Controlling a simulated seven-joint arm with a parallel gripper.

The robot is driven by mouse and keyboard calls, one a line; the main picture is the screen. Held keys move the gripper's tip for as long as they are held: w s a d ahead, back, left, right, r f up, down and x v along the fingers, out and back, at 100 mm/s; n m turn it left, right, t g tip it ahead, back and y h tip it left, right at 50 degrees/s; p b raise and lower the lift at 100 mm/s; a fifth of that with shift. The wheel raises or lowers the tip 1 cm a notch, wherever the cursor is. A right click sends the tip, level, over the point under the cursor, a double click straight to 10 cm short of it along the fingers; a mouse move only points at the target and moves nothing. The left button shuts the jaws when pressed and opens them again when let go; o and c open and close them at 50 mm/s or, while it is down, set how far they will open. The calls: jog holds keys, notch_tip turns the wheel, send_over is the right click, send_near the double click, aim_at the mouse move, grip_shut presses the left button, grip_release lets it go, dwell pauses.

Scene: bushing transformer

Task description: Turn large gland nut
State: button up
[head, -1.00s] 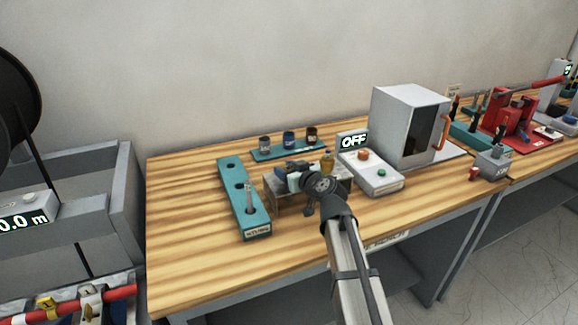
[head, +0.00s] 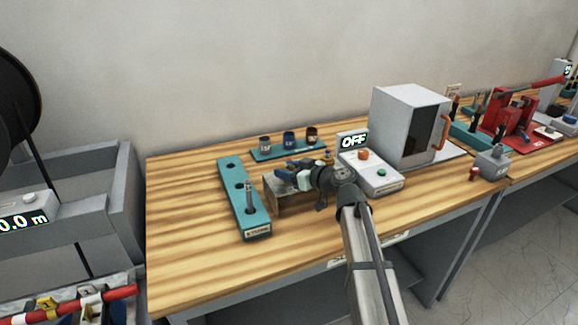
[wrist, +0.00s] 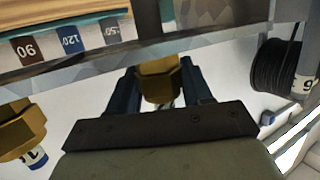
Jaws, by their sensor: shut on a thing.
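My gripper (wrist: 160,68) is shut on a brass hex nut (wrist: 159,85), with one blue finger on each side of it in the wrist view. A second brass nut (wrist: 14,127) shows at the left edge of that view, apart from the fingers. It looks bigger there, but I cannot tell which nut is the large one. In the head view my gripper (head: 291,172) is at the grey and brown fixture (head: 290,201) on the bench, and my wrist hides its right side. The held nut cannot be made out there.
A teal rack (head: 247,212) with a metal pin stands left of the fixture. Labelled cups on a teal strip (head: 275,151) stand behind. The bench front left is clear.

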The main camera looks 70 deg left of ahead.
jog(key=shift+n+g+h, duration=0.3)
jog(key=shift+n+g, duration=0.2)
jog(key=shift+g, duration=0.1)
jog(key=shift+w+a+n+g, duration=0.1)
jog(key=shift+a+n+g, duration=0.05)
jog(key=shift+n+g, duration=0.15)
jog(key=shift+n+g+h, duration=0.6)
jog(key=shift+g+h, duration=0.1)
